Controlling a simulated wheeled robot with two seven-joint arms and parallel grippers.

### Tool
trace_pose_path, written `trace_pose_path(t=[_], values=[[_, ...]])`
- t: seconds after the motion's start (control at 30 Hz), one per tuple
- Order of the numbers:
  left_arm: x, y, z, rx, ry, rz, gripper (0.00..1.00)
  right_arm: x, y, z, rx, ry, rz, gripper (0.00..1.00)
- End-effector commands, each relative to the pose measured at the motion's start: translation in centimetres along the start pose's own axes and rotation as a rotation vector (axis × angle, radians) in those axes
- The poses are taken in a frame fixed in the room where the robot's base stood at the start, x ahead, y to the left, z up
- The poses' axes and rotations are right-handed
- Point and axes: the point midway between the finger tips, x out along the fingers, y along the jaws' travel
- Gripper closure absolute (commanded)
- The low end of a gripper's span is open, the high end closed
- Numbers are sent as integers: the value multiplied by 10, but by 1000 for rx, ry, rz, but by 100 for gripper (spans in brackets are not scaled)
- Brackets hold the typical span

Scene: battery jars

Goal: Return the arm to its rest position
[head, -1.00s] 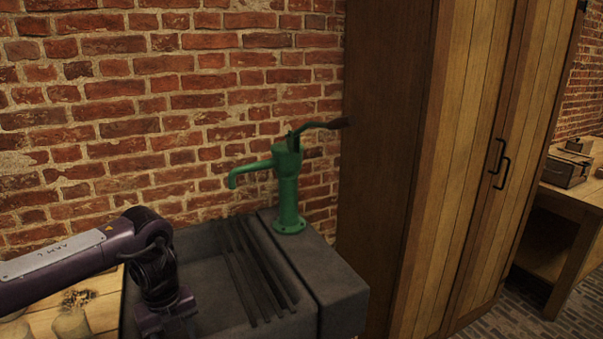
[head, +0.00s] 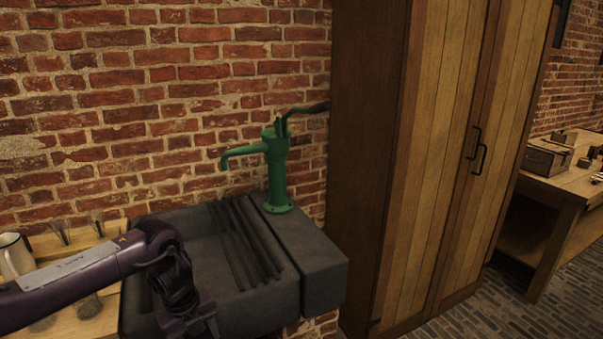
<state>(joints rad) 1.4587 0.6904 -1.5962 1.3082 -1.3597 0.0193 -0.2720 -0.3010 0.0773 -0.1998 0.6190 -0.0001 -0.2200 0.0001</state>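My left arm (head: 90,272) comes in from the left, over the wooden surface and the left part of the dark stone sink. Its wrist (head: 175,280) bends downward in front of the sink. The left gripper's fingertips are cut off by the bottom edge, so I cannot see whether it is open or holds anything. My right arm and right gripper are not in view.
The dark stone sink (head: 255,300) has a green hand pump (head: 277,170) on its right ledge. A tall wooden cabinet (head: 430,150) stands right of the sink. A workbench (head: 560,190) holds a box (head: 546,157).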

Motion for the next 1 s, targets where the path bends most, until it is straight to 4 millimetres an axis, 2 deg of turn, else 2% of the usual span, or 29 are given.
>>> trace_pose_path(t=[0.17, 0.37, 0.5, 0.63, 0.77, 0.87, 0.9, 0.97, 1.0], values=[[32, -29, -16, -43, 51, -89, 48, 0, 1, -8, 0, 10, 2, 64], [78, -69, -41, -153, 135, -231, 48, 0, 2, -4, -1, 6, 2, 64], [128, -98, -64, -329, 227, -365, 48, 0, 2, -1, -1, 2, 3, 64], [183, -108, -80, -581, 307, -474, 48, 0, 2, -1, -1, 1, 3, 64], [247, -87, -93, -885, 352, -531, 48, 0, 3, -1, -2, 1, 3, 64], [303, -47, -106, -1146, 354, -533, 48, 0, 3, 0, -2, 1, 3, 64], [325, -26, -112, -1249, 344, -526, 48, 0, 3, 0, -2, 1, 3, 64], [354, 7, -124, -1388, 323, -506, 48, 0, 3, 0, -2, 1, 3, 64], [372, 31, -132, -1472, 304, -488, 48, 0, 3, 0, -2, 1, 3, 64]])
